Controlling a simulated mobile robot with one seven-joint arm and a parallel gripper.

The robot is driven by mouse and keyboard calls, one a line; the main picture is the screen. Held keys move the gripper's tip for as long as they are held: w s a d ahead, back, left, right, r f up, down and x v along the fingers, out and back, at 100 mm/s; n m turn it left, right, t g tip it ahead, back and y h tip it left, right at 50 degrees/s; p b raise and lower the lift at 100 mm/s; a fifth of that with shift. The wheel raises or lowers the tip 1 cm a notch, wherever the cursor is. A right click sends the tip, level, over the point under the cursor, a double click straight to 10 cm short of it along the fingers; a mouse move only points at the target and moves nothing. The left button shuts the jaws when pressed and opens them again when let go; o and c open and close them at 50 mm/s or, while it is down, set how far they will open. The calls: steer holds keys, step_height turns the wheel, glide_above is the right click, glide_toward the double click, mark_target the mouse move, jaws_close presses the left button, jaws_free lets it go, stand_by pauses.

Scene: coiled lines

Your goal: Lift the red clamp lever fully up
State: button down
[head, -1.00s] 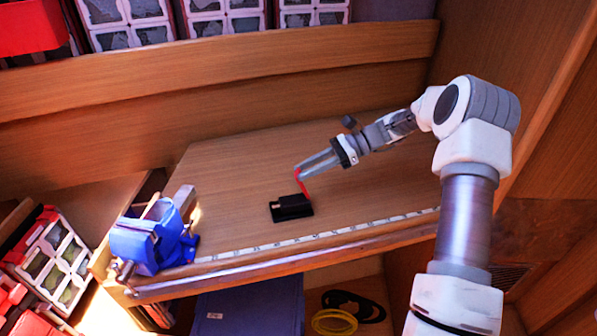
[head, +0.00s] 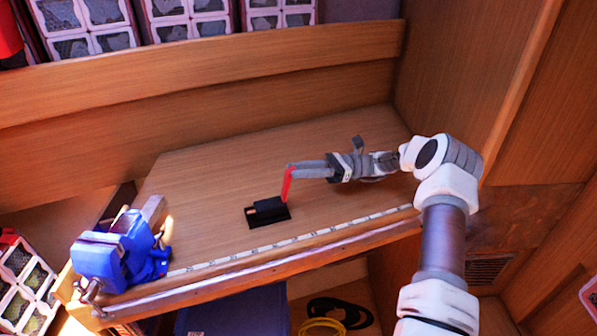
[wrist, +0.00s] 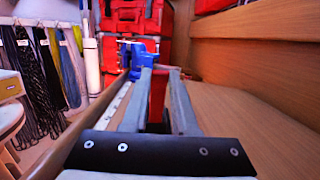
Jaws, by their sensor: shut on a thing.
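The red clamp lever (head: 287,183) stands up from its black base (head: 267,212) on the wooden bench, close to upright with a slight lean to the right. My gripper (head: 292,171) comes from the right and is shut on the upper part of the lever. In the wrist view the red lever (wrist: 158,93) shows between the two grey fingers (wrist: 160,85). The black base is mostly hidden there behind the gripper and lever.
A blue vise (head: 118,250) is fixed at the bench's left front corner. A measuring strip (head: 290,242) runs along the front edge. A wooden back wall (head: 220,110) closes the rear. The bench around the base is clear.

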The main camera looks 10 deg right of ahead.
stand_by(0.3)
steer(key=c, duration=0.7)
jaws_free()
steer(key=shift+b+v, duration=2.1)
steer(key=shift+v, duration=3.85)
